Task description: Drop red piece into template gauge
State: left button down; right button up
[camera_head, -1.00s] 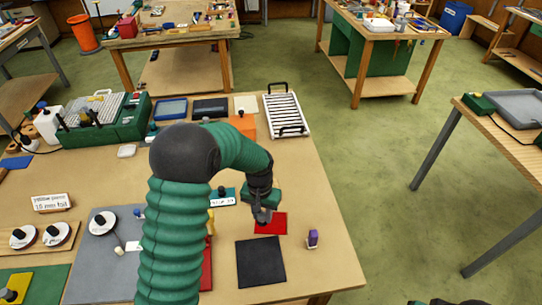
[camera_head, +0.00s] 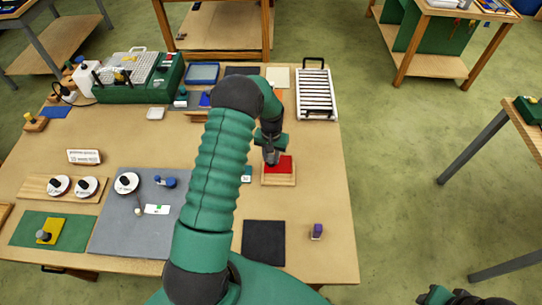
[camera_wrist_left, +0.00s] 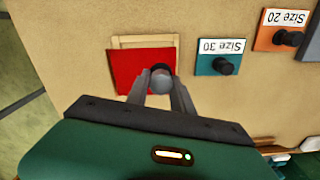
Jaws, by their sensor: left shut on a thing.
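The red piece (camera_head: 284,165) is a flat red square with a round grey knob. My left gripper (camera_head: 271,161) is shut on that knob, and the wrist view shows the fingers (camera_wrist_left: 160,88) on both sides of it. The red piece (camera_wrist_left: 125,65) lies over a light wooden frame (camera_head: 279,181), likely the template gauge. In the wrist view the frame (camera_wrist_left: 145,41) shows past the far edge of the piece, slightly offset from it. I cannot tell whether the piece touches the frame. Part of my right gripper (camera_head: 452,297) shows at the bottom right, its fingers unclear.
A teal "Size 30" block (camera_wrist_left: 218,58) and an orange "Size 20" block (camera_wrist_left: 281,32) stand beside the frame. A black square (camera_head: 263,243) and a purple block (camera_head: 317,232) lie nearer. A white rack (camera_head: 315,95) stands behind. Bare table lies right of the frame.

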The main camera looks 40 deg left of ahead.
aim_at(271, 164)
pick_arm(q)
jog(key=f, duration=0.1)
jog(key=f+b, duration=0.2)
jog(key=shift+w+a+f, duration=0.15)
jog(key=shift+a+f, duration=0.1)
jog(key=shift+f, duration=0.1)
jog(key=shift+s+d+f+b, duration=0.1)
jog(key=shift+s+f+b, duration=0.15)
jog(key=shift+f+b, duration=0.35)
jog(key=shift+w+d, duration=0.1)
jog(key=shift+w, duration=0.1)
jog(key=shift+s, duration=0.2)
jog(key=shift+w, duration=0.1)
dwell(0.4)
jog(key=shift+f+b, duration=0.65)
jog(key=shift+f, duration=0.25)
jog(key=c, duration=1)
grip_release()
jog(key=shift+c, duration=0.2)
